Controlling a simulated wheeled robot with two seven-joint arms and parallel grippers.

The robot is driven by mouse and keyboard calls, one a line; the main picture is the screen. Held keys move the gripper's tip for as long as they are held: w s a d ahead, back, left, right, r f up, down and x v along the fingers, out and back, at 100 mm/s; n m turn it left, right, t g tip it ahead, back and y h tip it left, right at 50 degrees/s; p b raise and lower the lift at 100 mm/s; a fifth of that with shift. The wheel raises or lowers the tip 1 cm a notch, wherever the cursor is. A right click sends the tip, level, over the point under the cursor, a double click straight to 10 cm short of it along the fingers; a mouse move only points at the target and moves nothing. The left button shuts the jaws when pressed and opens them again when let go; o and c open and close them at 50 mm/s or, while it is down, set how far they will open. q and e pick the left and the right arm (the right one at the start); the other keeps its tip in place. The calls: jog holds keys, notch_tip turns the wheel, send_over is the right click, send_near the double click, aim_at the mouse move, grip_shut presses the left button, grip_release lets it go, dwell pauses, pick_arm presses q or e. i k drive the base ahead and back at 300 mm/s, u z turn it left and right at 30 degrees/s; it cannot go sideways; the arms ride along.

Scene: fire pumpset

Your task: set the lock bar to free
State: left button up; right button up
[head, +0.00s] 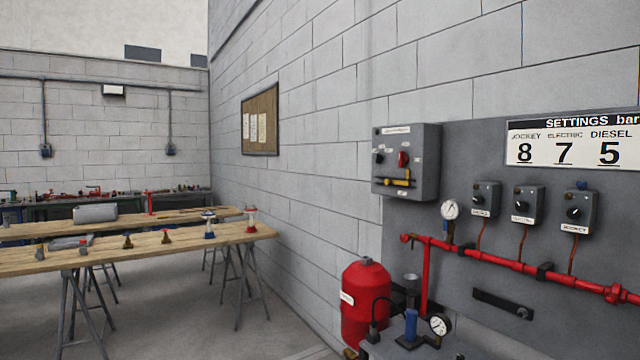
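A grey control box (421,160) is mounted on the grey panel at the right of the head view. On its front are a red rotary handle (403,159), a black knob and small white labels. Neither of my grippers shows in the head view.
A red pipe (500,262) crosses the panel below three small switch boxes (486,198) and a gauge (450,210). A red tank (365,300) and pump parts (410,325) stand below the control box. Wooden trestle tables (130,252) stand at left, with open floor between.

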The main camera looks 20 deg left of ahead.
aim_at(387, 181)
jog(key=u, duration=0.75)
jog(key=k, duration=0.65)
jog(key=u, duration=0.6)
jog(key=i, duration=1.2)
jog(key=z, duration=0.55)
jog(key=i, duration=0.95)
jog(key=z, duration=1.55)
jog(key=i, duration=0.6)
jog(key=z, duration=0.5)
